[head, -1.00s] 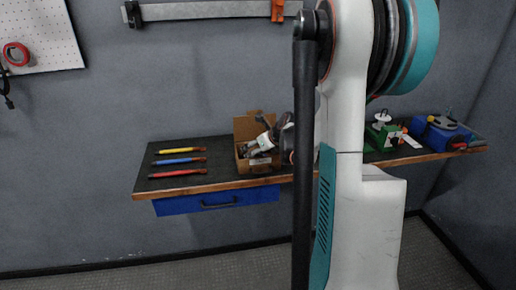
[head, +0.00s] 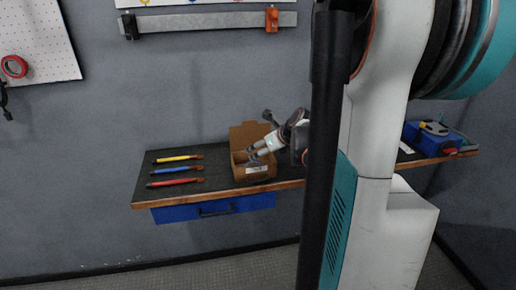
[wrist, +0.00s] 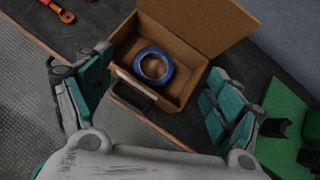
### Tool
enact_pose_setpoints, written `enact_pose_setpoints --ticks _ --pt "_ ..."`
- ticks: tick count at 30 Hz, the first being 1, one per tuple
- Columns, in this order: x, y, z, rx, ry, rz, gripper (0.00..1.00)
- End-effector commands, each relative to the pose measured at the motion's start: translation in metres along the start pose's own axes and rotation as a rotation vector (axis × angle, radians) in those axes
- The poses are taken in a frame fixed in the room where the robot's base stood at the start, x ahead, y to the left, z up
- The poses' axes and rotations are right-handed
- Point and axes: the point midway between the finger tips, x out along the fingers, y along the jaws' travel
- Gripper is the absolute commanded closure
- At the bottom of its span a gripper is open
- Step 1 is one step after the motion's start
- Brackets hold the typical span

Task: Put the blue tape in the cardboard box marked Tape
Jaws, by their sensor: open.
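The blue tape (wrist: 152,83) is a ring lying inside the open cardboard box (wrist: 196,88) in the wrist view. The box (head: 240,172) stands on the dark shelf with its lid flap up and a white label on its front; the label's words are too small to read. My gripper (wrist: 160,64) is open, its teal-padded fingers spread wide to the left and right of the tape, with nothing between them touching it. In the head view my gripper (head: 257,154) is at the box, and the tape is hidden there.
Yellow, blue and red-handled tools (head: 177,170) lie on the shelf left of the box. A green object (wrist: 280,120) is right of it in the wrist view. A blue bin (head: 430,138) stands at the shelf's right end. A blue drawer (head: 180,212) hangs below.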

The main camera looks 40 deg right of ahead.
Motion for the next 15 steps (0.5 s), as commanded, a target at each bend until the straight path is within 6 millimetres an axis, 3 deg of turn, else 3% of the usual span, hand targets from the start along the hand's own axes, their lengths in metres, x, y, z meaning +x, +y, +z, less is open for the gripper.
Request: enact_pose_setpoints --ticks 6,15 --pt "-0.026 0.000 0.000 0.000 0.000 0.000 0.16" --pt "-0.030 0.000 0.000 0.000 0.000 0.000 0.16"
